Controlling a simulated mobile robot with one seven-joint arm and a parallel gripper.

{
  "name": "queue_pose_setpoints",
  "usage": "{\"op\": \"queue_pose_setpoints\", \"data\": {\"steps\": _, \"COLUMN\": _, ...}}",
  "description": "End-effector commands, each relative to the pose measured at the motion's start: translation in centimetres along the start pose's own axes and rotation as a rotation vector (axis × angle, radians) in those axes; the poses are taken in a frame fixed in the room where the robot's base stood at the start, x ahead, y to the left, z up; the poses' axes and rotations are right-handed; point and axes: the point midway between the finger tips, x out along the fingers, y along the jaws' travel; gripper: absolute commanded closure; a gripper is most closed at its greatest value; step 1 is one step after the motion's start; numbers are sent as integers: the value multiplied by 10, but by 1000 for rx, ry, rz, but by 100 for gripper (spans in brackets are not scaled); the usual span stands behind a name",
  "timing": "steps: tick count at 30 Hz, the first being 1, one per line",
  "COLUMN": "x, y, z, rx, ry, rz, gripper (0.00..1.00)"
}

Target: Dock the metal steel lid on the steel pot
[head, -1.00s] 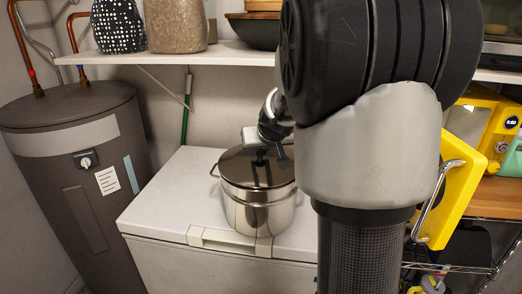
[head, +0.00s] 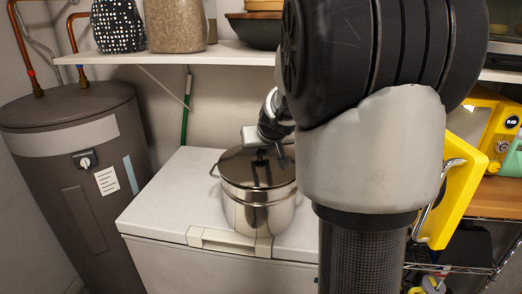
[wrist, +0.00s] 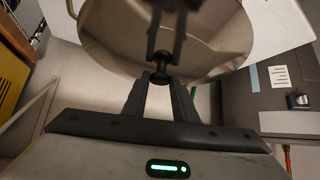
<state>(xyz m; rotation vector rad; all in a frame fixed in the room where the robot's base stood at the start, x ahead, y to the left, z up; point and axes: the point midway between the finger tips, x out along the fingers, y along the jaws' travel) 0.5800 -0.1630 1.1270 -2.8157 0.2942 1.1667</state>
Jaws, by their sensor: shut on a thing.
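The steel pot (head: 258,215) stands upright on the white chest-like appliance, with a loop handle showing at its left. The round, shiny steel lid (head: 236,170) lies over the pot's mouth, roughly level. I cannot tell whether its rim is fully seated or slightly above the pot's rim. My gripper (head: 264,157) is above the lid, shut on its dark knob. In the wrist view, my fingers (wrist: 161,88) close around the knob (wrist: 160,77), and the lid's reflective top (wrist: 112,40) fills the upper middle. My arm hides what is right of the pot.
The white appliance top (head: 172,195) is clear left of the pot. A wall shelf (head: 170,56) with vases and a bowl runs above. A dark water heater (head: 80,190) stands at left. A yellow appliance (head: 490,125) is at right.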

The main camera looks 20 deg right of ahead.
Motion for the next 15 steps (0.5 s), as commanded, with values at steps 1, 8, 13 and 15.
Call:
{"op": "queue_pose_setpoints", "data": {"steps": 1, "x": -1, "y": 0, "z": -1, "rx": 0, "ry": 3, "rz": 1, "gripper": 100}}
{"op": "queue_pose_setpoints", "data": {"steps": 8, "x": 1, "y": 0, "z": 1, "rx": 0, "ry": 3, "rz": 1, "gripper": 100}}
{"op": "queue_pose_setpoints", "data": {"steps": 13, "x": 4, "y": 0, "z": 3, "rx": 0, "ry": 3, "rz": 1, "gripper": 100}}
{"op": "queue_pose_setpoints", "data": {"steps": 15, "x": 5, "y": 0, "z": 4, "rx": 0, "ry": 3, "rz": 1, "gripper": 100}}
